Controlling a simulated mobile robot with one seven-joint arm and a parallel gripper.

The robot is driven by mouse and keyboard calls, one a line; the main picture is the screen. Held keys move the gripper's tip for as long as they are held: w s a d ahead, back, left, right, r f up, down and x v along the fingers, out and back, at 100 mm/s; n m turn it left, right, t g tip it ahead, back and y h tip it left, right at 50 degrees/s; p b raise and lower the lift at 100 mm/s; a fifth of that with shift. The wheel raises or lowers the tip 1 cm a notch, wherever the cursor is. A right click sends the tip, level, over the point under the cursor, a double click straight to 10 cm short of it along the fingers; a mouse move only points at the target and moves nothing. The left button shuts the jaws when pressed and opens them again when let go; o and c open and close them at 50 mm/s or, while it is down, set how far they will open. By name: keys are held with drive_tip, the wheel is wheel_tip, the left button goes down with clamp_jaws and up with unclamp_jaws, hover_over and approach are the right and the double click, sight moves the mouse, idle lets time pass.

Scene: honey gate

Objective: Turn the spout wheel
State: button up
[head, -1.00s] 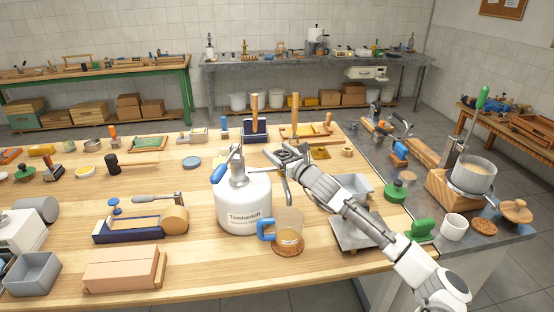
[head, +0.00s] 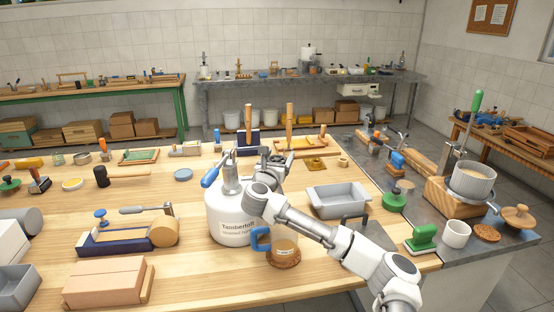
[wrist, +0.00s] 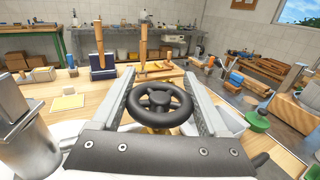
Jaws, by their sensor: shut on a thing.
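A white rounded vessel (head: 228,222) with a grey neck and a blue-gripped lever stands on the wooden bench. In the wrist view, the black spout wheel (wrist: 160,104) lies between my two grey fingers. My gripper (head: 272,162) is shut on this wheel, beside the vessel's neck; it also shows in the wrist view (wrist: 162,90). My arm hides the spout and the wheel in the head view.
Upright wooden handles (head: 289,128) stand behind my gripper.

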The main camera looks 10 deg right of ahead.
drive_tip(key=shift+s+d+m+g+h, duration=0.1)
drive_tip(key=shift+d+m+g+h, duration=0.1)
drive_tip(key=shift+m+g+h, duration=1.1)
drive_tip(key=shift+d+t+h, duration=0.1)
drive_tip(key=shift+t+h, duration=0.2)
drive_tip(key=shift+h, duration=0.1)
drive_tip(key=o, duration=1.2)
drive_tip(key=shift+o, duration=0.2)
drive_tip(key=p+v, duration=0.1)
drive_tip(key=v, duration=1.6)
drive_tip(key=shift+s, duration=0.2)
drive_tip(key=shift+a, duration=0.2)
